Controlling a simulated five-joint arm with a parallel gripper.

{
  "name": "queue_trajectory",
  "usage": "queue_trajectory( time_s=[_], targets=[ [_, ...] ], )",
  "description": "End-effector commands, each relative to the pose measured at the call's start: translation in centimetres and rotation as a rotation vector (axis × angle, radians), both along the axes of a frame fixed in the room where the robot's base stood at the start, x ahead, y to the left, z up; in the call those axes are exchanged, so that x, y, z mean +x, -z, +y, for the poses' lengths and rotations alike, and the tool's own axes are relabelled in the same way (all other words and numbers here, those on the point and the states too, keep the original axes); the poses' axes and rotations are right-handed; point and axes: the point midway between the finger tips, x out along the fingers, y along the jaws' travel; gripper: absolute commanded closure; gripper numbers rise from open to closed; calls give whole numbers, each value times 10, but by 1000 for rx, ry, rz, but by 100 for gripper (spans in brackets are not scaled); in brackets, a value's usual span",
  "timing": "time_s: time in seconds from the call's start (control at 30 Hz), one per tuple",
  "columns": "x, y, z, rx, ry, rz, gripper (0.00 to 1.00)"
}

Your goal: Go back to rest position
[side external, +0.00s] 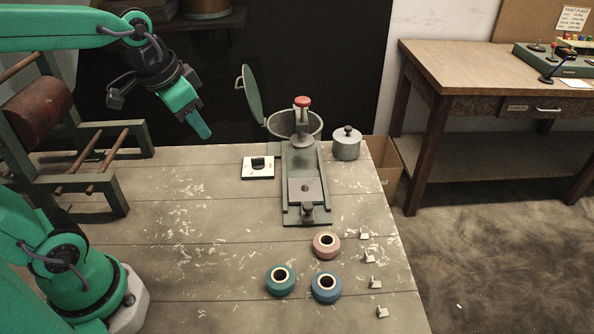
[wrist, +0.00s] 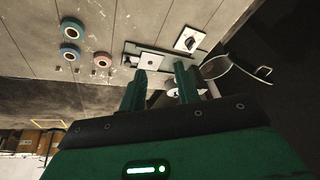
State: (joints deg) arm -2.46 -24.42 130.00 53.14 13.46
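My gripper (side external: 200,128) hangs in the air above the far left part of the table in the side view. In the wrist view its two fingers (wrist: 160,85) stand apart with nothing between them. A grey winding device (side external: 305,185) with a red knob stands at the table's middle, right of my gripper. It also shows beyond the fingers in the wrist view (wrist: 152,60). A green tape roll (side external: 280,280), a blue tape roll (side external: 326,287) and a pink tape roll (side external: 327,246) lie near the table's front. They also show at upper left in the wrist view.
A pot with an open green lid (side external: 252,96) stands behind the device. A white plate with a black knob (side external: 258,168) lies left of it, a grey lidded canister (side external: 346,143) right. A wooden rack (side external: 95,165) stands at far left. The table's left middle is clear.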

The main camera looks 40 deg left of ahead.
Motion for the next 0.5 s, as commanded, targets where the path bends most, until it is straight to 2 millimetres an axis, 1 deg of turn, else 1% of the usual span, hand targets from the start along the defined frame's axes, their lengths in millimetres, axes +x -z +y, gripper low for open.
queue_trajectory(
  time_s=[0.03, 0.2, 0.33, 0.5],
  targets=[
    [-10, -1, -2, -8, -17, -17, 68],
    [-38, 2, -8, -44, -84, -66, 68],
    [-55, 6, -10, -69, -127, -95, 68],
    [-67, 10, -12, -90, -161, -117, 68]
  ],
)
